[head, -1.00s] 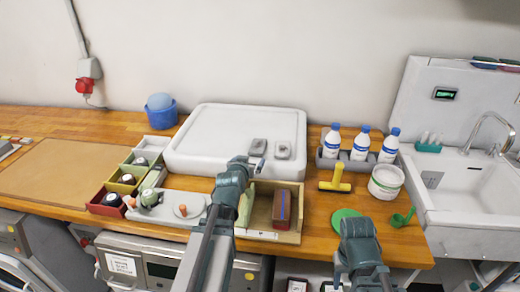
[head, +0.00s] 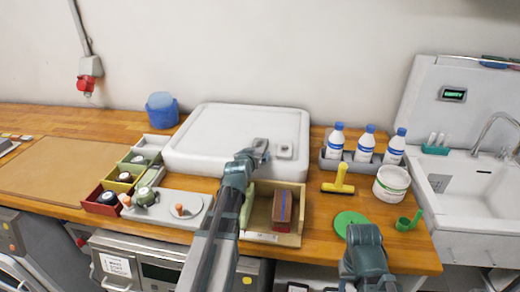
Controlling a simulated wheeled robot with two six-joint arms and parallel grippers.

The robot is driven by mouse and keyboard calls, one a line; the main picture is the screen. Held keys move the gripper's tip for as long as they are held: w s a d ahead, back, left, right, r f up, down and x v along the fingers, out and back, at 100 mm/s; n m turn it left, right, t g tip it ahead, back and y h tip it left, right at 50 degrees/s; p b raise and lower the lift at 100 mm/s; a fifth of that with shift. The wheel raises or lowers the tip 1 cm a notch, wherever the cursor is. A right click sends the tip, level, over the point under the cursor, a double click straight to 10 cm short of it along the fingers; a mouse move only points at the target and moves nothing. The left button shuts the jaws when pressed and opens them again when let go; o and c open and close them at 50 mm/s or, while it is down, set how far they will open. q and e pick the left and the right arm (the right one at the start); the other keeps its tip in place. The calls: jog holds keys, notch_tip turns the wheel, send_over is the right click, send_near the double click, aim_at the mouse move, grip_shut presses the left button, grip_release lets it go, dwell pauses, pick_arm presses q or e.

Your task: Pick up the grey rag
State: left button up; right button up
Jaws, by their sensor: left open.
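Two small grey items lie on the white slab at the back of the bench. The left grey item (head: 261,143) is partly covered by my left gripper (head: 253,154); the right grey item (head: 284,152) lies clear beside it. I cannot tell for sure which is the grey rag, as both are small and their cloth texture does not show. My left gripper is open, its tips at the left item; contact cannot be made out. My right gripper (head: 362,236) is low at the bench's front edge, by a green disc, its fingers unclear.
The white slab (head: 215,130) has a raised edge. An open wooden box (head: 290,238) with a brown block stands in front. White-and-blue bottles (head: 365,146), a yellow tool (head: 338,184) and a white tub (head: 391,184) stand to the right, beside the sink (head: 470,185).

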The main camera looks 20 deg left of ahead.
pick_arm(q)
jog(key=shift+s, duration=0.1)
jog(key=shift+c, duration=0.2)
jog(key=c, duration=1.3)
jog(key=shift+r, duration=0.15)
notch_tip(320, 180, up, 10)
jog(key=p, duration=1)
